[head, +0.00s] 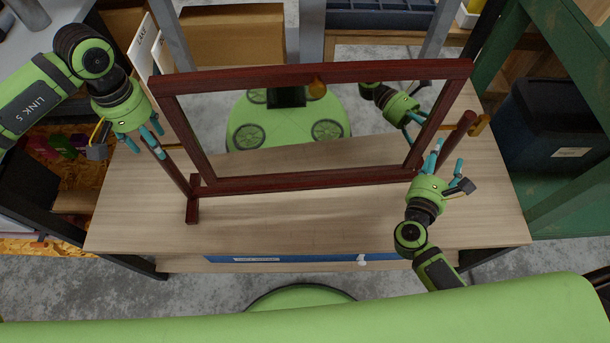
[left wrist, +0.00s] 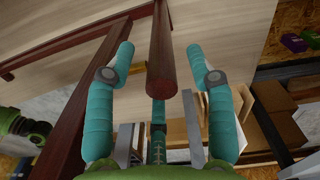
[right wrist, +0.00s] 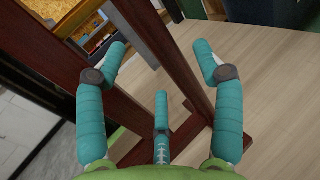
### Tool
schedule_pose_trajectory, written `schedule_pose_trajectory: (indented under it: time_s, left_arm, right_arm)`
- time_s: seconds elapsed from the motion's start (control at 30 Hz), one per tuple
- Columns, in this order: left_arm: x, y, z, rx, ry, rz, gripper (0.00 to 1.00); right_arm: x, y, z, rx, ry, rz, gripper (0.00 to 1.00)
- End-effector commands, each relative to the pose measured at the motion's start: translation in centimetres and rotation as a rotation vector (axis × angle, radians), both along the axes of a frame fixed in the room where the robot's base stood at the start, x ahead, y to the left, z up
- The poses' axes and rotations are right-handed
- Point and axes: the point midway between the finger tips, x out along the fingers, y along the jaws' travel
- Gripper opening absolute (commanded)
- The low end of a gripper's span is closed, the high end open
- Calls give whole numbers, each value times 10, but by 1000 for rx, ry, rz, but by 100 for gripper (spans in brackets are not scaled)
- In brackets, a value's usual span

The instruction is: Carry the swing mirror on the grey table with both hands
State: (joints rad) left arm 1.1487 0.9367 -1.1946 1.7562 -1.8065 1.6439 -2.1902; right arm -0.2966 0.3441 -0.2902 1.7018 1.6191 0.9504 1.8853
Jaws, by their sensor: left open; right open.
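The swing mirror (head: 315,182) stands upright on a pale plank bench (head: 310,225), with a dark red frame, two side posts and feet. My left gripper (head: 147,140) is open by the left post. In the left wrist view that post (left wrist: 164,50) runs between the spread fingers, with no visible grip. My right gripper (head: 447,163) is open by the right post (head: 462,130). In the right wrist view the post (right wrist: 185,75) shows between and beyond the open fingers, with the mirror frame to its left. The glass reflects my green base and an arm.
A grey surface (head: 75,12) shows at the top left; I cannot tell if it is the grey table. Cardboard boxes (head: 235,35) stand behind the bench. A green frame (head: 575,110) and dark bin (head: 550,125) stand right. The bench front is clear.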

Motion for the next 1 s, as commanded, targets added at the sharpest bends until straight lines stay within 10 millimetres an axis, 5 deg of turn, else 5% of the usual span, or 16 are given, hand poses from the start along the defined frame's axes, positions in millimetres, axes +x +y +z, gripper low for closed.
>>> schedule_pose_trajectory:
  time_s: [0.3,0.67,0.83,0.87,1.0]
  left_arm:
    - [0,0,-41,0,2,-1,54]
    - [0,0,-46,-1,0,0,54]
    - [0,0,-46,0,0,0,0]
    - [0,0,-46,0,0,0,0]
    - [0,0,-46,0,1,0,0]
  right_arm:
    - [34,-23,0,-2,0,1,68]
    - [38,-26,0,0,1,1,68]
    - [38,-26,0,0,1,1,8]
    - [38,-26,0,0,1,0,0]
    - [37,-26,0,-1,2,0,0]
